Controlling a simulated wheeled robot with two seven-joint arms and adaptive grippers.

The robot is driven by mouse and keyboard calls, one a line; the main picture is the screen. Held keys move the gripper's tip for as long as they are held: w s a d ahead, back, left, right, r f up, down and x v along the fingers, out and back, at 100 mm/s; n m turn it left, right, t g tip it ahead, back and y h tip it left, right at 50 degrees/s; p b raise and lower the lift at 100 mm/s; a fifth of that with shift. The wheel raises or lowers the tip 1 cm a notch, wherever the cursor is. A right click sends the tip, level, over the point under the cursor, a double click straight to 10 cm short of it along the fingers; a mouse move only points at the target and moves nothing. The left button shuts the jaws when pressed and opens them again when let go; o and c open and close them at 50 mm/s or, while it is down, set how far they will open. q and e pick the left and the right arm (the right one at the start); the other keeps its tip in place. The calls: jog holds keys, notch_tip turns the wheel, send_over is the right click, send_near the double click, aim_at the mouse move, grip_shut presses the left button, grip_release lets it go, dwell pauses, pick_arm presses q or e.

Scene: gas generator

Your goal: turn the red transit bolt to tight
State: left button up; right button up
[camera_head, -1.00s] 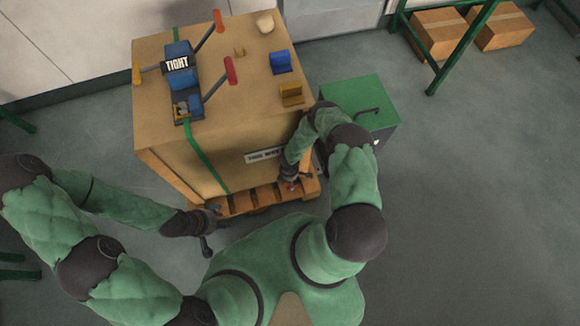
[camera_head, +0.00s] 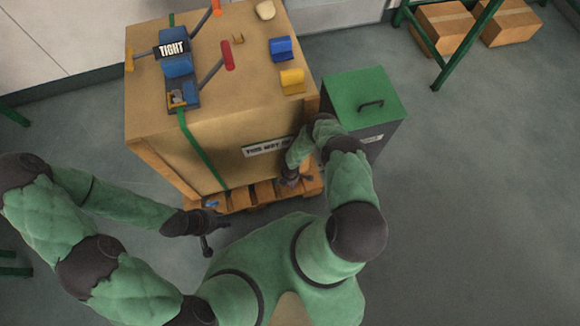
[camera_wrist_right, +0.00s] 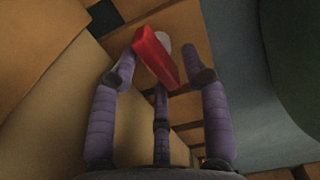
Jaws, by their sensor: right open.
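The red transit bolt (camera_wrist_right: 155,56) shows in the right wrist view as a red bar, with a pale round part behind it, in front of the wooden pallet. My right gripper (camera_wrist_right: 160,65) is open, its purple-grey fingers spread around the bar; I cannot tell whether any finger touches it. In the head view my right gripper (camera_head: 290,180) is low at the front right of the crate's pallet (camera_head: 238,200), and the bolt is hidden there. My left gripper (camera_head: 213,238) looks open and empty, beside the pallet's front left corner.
The wooden crate (camera_head: 165,150) carries a blue device with a "TIGHT" sign (camera_head: 172,48), red-ended levers, and blue and yellow blocks. A green-topped box (camera_head: 350,90) stands close right of the crate.

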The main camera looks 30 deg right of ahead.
jog(key=shift+f, duration=0.1)
grip_shut()
jog(key=shift+m, duration=0.8)
grip_release()
